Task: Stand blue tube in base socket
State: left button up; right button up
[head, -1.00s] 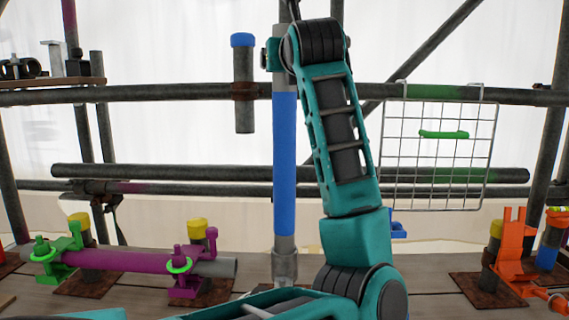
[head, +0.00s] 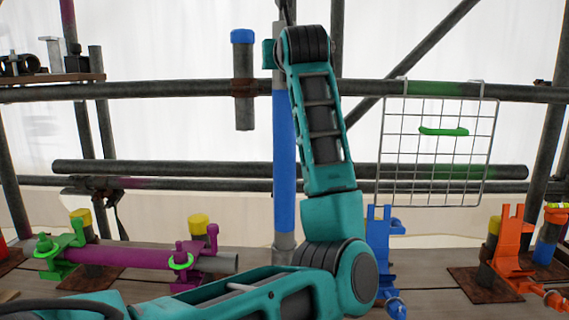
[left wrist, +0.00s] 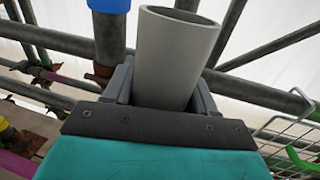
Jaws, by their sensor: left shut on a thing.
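The blue tube (head: 284,160) stands upright in the head view, blue along the middle with grey ends. My left gripper (head: 275,53) is shut on its grey upper part. In the left wrist view the tube's open grey top (left wrist: 178,55) sits between the jaws of my left gripper (left wrist: 160,85). The tube's lower end is close to the deck, and a grey collar, likely the base socket (head: 283,256), shows there. My forearm hides the area below, so I cannot tell whether the tube is seated. My right gripper is not in view.
A blue-capped post (head: 243,85) hangs left of the tube. Horizontal rails (head: 170,93) run behind it. A wire basket panel (head: 432,165) hangs at right. A purple tube (head: 120,257) in clamps lies at left; blue (head: 380,245) and orange brackets (head: 512,255) stand at right.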

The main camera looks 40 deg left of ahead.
pick_arm(q)
grip_shut()
dwell(0.3)
jog(key=shift+r, duration=0.15)
jog(key=shift+r, duration=0.15)
